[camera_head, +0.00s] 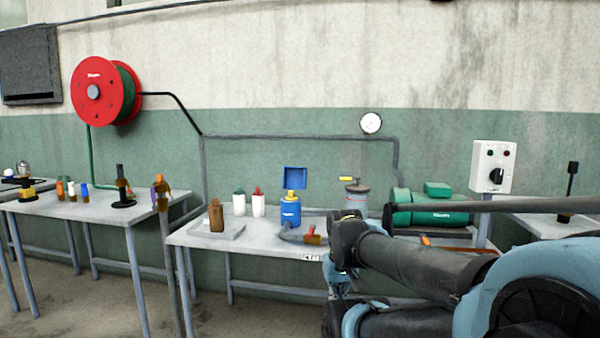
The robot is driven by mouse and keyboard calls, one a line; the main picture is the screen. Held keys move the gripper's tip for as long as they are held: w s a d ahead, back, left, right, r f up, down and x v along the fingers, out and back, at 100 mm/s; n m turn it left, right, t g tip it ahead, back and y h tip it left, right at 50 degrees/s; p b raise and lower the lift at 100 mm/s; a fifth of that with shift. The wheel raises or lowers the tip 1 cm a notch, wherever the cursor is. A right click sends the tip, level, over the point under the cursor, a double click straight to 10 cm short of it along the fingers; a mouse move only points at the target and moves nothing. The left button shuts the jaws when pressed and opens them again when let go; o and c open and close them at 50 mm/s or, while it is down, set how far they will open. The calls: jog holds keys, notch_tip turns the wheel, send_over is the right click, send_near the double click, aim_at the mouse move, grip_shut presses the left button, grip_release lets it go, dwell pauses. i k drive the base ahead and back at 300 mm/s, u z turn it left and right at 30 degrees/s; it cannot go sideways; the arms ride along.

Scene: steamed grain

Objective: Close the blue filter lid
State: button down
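The blue filter (290,213) stands upright on the middle table, with a yellow part on its top. Its blue lid (295,178) is open, standing raised above the back of the filter body. My dark arm comes in from the right and bends down at the table's front edge. My gripper (340,283) seems to be at this bent end, right of and nearer than the filter, apart from it. Its fingers cannot be made out, and no held object shows.
The middle table (262,256) also holds a brown bottle (216,216), two white bottles (249,204), a grey canister (356,196) and a green pump (430,210). A red reel (101,91) hangs on the wall.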

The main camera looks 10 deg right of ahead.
aim_at(294, 178)
jog(key=i, duration=0.85)
